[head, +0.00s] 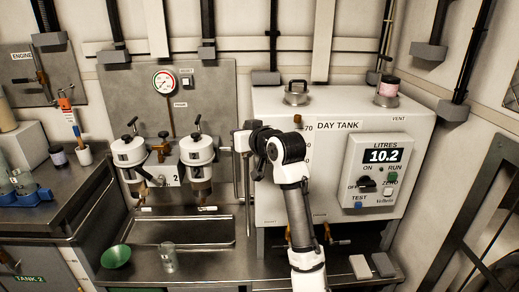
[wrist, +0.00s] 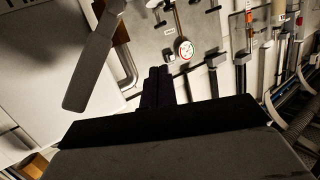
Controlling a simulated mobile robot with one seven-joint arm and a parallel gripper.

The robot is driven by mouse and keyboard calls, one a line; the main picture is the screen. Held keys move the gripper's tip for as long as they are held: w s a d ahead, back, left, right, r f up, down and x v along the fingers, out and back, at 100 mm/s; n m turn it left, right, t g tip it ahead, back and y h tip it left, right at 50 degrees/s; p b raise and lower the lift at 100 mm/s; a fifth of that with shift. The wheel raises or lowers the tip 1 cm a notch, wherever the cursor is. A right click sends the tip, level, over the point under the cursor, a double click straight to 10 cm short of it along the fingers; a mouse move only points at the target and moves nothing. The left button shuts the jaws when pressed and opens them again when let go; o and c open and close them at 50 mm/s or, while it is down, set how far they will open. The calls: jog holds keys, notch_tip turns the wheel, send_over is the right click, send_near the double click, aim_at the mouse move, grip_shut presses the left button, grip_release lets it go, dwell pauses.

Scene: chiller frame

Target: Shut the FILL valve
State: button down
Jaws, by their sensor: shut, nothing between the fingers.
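The white day tank (head: 330,175) stands right of centre in the head view. No label reading FILL is legible, so I cannot tell which handle is the FILL valve. A long grey bar (wrist: 92,65) is close by at the upper left, apart from the fingers.
Two white filter bowls (head: 130,152) and a round gauge (head: 164,82) are on the wall panel left of my gripper. A green bowl (head: 116,256) and a glass (head: 168,257) stand on the bench.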

jog(key=s+a+r+n+t+b, duration=0.1)
jog(key=s+a+n+t+b, duration=0.15)
jog(key=s+n+t, duration=0.7)
jog(key=s+d+f+m+g+h, duration=0.2)
jog(key=d+m+g, duration=0.1)
jog(key=d, duration=0.4)
jog(key=p+x, duration=0.3)
jog(key=x, duration=0.6)
jog(key=shift+h, duration=0.4)
jog(key=shift+w+d+f, duration=0.2)
jog(key=shift+d+f, duration=0.5)
jog(key=shift+f, duration=0.1)
jog(key=shift+w+d+f, duration=0.2)
jog(key=shift+d+f, duration=0.55)
